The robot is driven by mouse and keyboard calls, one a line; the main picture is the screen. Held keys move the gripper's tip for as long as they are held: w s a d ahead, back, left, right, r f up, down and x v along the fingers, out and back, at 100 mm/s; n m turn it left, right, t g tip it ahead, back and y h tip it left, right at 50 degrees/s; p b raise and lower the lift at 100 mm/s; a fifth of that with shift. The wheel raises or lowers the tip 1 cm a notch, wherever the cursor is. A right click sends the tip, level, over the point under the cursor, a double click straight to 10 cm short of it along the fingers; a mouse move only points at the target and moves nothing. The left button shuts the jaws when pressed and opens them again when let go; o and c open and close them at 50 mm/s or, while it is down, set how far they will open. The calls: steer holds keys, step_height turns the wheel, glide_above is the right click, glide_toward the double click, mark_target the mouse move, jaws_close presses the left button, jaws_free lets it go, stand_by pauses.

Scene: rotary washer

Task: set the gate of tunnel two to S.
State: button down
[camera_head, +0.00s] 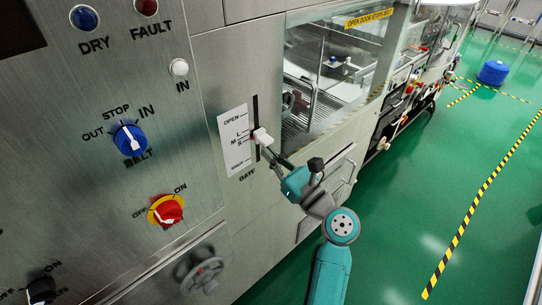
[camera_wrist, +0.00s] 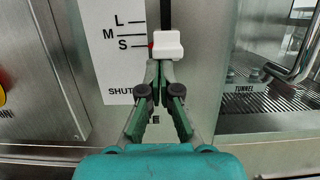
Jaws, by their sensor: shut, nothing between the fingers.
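The gate control is a white knob (camera_head: 262,136) on a dark vertical slot in the steel panel. It also shows in the wrist view (camera_wrist: 168,44). Beside it a white scale plate (camera_head: 235,140) reads OPEN, L, M, S, SHUT, with GATE below. In the wrist view a small red pointer at the knob's left edge is about level with the S line. My gripper (camera_wrist: 160,68) is shut and empty, its tips just under the knob. I cannot tell whether they touch it. In the head view my gripper (camera_head: 269,153) reaches the knob from the lower right.
A glass window (camera_head: 335,70) lies right of the slot. A metal handle (camera_wrist: 303,55) stands out at the right in the wrist view. A blue belt switch (camera_head: 129,138), a red switch (camera_head: 168,210) and a handwheel (camera_head: 203,275) are on the left. Green floor (camera_head: 430,200) is open to the right.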

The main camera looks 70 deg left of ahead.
mark_target(262, 134)
steer(key=shift+r, duration=0.2)
steer(key=w+d+f, duration=0.3)
steer(key=d+f, duration=0.3)
steer(key=d, duration=0.2)
steer(key=shift+w+d, duration=0.15)
steer(key=shift+d, duration=0.05)
steer(key=c, duration=1.6)
jaws_free()
steer(key=shift+w+d, duration=0.1)
steer(key=shift+d, duration=0.15)
steer(key=shift+c, duration=0.2)
steer(key=o, duration=0.8)
step_height(262, 134, up, 3)
steer(key=shift+a+r+n+h, duration=0.1)
steer(key=shift+n+h, duration=0.2)
steer(key=shift+h, duration=0.2)
steer(key=shift+t+h, duration=0.5)
steer(key=shift+h, duration=0.3)
steer(key=r, duration=0.6)
steer(key=shift+w+a, duration=0.1)
steer(key=shift+w, duration=0.25)
steer(key=x, duration=1)
steer(key=shift+s+a+f, duration=0.1)
steer(key=shift+a, duration=0.25)
